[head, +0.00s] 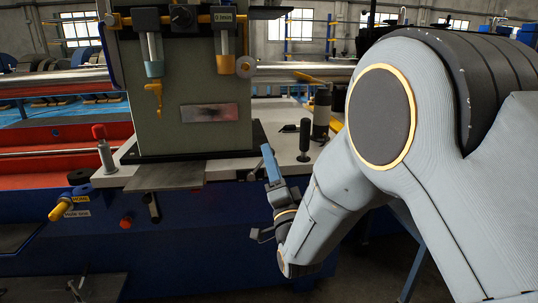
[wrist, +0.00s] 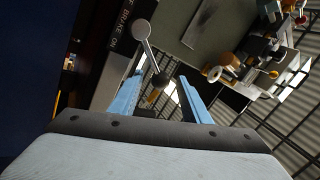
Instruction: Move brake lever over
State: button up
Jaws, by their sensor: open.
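The brake lever (wrist: 147,49) is a thin rod with a grey ball knob, seen in the wrist view beside a dark plate (wrist: 124,30) lettered "BRAKE ON". My gripper (wrist: 160,77) is open, its two blue fingers apart. The lever's lower end shows between the fingertips in that view, with the knob above them. Whether a finger touches the lever cannot be told. In the head view my gripper (head: 268,154) is in front of the bench's right front edge. I cannot make out the lever surely there.
The grey machine housing (head: 190,75) stands on the pale bench top. A black upright handle (head: 305,136) stands right of my gripper. A red-knobbed lever (head: 103,148) and a yellow-ended handle (head: 62,210) are at the left. A small plate (head: 168,176) juts out in front.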

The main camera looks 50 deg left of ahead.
jog(key=v, duration=0.5)
jog(key=shift+d, duration=0.1)
dwell(0.4)
